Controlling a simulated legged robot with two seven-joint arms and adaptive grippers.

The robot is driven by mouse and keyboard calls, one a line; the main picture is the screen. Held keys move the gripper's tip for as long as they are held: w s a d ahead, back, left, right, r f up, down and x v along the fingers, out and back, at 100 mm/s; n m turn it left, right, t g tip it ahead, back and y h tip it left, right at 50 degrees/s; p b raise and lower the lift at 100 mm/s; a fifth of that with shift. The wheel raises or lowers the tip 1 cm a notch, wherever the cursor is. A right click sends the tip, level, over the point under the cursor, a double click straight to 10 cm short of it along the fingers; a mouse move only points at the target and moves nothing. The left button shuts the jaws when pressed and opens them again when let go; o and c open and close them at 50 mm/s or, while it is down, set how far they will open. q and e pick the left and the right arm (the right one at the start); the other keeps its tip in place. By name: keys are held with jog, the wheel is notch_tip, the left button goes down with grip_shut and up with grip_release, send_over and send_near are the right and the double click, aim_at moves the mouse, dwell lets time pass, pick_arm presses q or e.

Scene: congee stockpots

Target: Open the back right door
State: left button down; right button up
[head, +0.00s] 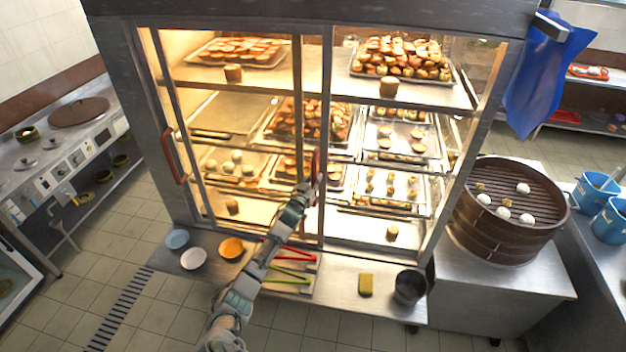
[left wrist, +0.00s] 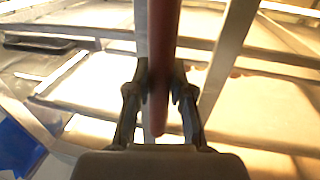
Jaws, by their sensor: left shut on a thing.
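A lit glass-fronted cabinet (head: 312,20) stands in front of me in the head view, with its right door (head: 327,130) to the right of the middle uprights. A red upright handle (head: 316,165) is at that door's left edge. My left gripper (head: 307,187) reaches up to it and is shut on the handle. In the left wrist view the handle (left wrist: 165,45) runs down between the two fingers of my left gripper (left wrist: 159,80). I cannot tell whether the door stands slightly ajar. A second red handle (head: 175,158) is at the cabinet's left side. My right gripper is not in view.
Trays of buns and pastries (head: 402,60) fill the cabinet shelves. The front ledge (head: 335,290) holds bowls (head: 193,258), red and green tongs (head: 290,273), a yellow sponge (head: 365,285) and a dark pot (head: 410,287). A round steamer (head: 505,235) stands close to the cabinet's right.

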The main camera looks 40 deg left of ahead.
pick_arm(q)
jog(key=shift+w+d, duration=0.2)
jog(key=shift+d, duration=0.1)
jog(key=c, duration=1)
grip_release()
jog(key=shift+s+a, duration=0.2)
jog(key=shift+a, duration=0.1)
jog(key=shift+s+a+f, duration=0.1)
jog(key=shift+a, duration=0.25)
jog(key=shift+s+d+f, duration=0.1)
jog(key=shift+s+d, duration=0.15)
jog(key=v, duration=1.1)
jog(key=shift+s+a, duration=0.2)
jog(key=shift+a, duration=0.2)
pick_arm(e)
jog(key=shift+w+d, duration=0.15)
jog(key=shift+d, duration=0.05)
